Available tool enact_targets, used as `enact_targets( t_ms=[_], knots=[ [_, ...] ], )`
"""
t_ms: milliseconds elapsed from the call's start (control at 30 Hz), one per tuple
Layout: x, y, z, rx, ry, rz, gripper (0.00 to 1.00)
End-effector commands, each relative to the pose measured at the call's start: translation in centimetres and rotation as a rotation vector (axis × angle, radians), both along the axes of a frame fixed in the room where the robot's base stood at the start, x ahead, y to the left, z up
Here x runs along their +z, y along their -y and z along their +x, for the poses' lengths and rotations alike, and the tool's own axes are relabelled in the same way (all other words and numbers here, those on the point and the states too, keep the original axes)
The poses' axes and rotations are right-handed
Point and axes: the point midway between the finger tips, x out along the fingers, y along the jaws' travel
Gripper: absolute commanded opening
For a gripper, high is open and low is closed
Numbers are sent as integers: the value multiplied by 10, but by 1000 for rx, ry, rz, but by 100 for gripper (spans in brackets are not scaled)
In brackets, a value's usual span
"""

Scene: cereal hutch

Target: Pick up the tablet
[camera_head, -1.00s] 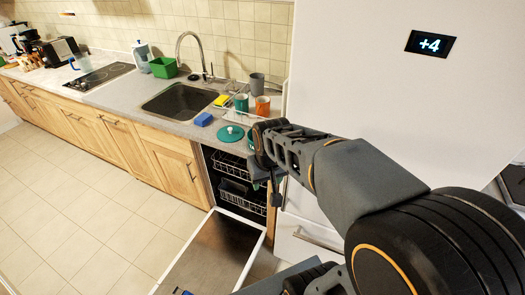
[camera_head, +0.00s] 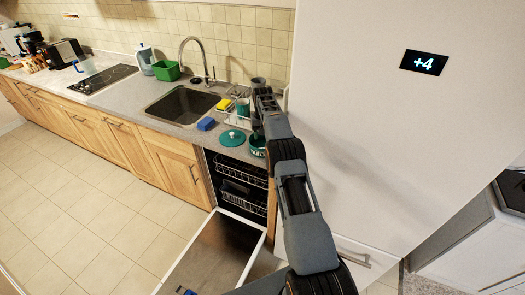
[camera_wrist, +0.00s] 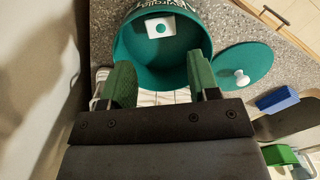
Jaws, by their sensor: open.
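The tablet (camera_wrist: 161,27) is a small white square with a teal round spot. In the wrist view it lies inside a round teal container (camera_wrist: 124,45) with white lettering. The container also shows in the head view (camera_head: 257,146), partly behind my arm; the tablet cannot be made out there. My gripper (camera_wrist: 160,62) is open and empty, its green-padded fingers apart and pointing toward the container. In the wrist view the fingertips overlap the container's near side; I cannot tell whether they touch it. My gripper (camera_head: 264,92) is over the counter by the dish rack in the head view.
The teal lid (camera_head: 232,138) with a white knob lies beside the container. A blue sponge (camera_head: 206,124), the sink (camera_head: 182,104) and a teal mug (camera_head: 242,106) are nearby. The dishwasher door (camera_head: 205,255) hangs open below. The white fridge (camera_head: 390,130) stands close on the right.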

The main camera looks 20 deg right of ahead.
Motion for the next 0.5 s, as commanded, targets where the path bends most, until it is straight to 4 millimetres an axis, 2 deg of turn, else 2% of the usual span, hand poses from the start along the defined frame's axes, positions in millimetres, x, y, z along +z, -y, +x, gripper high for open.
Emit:
enact_targets(
  t_ms=[200, 300, 500],
  knots=[
    [43, 2, 10, -7, 60, -13, 55],
    [53, 1, 8, -10, 56, -12, 55],
    [29, 0, 2, -14, 23, -6, 55]
  ],
)
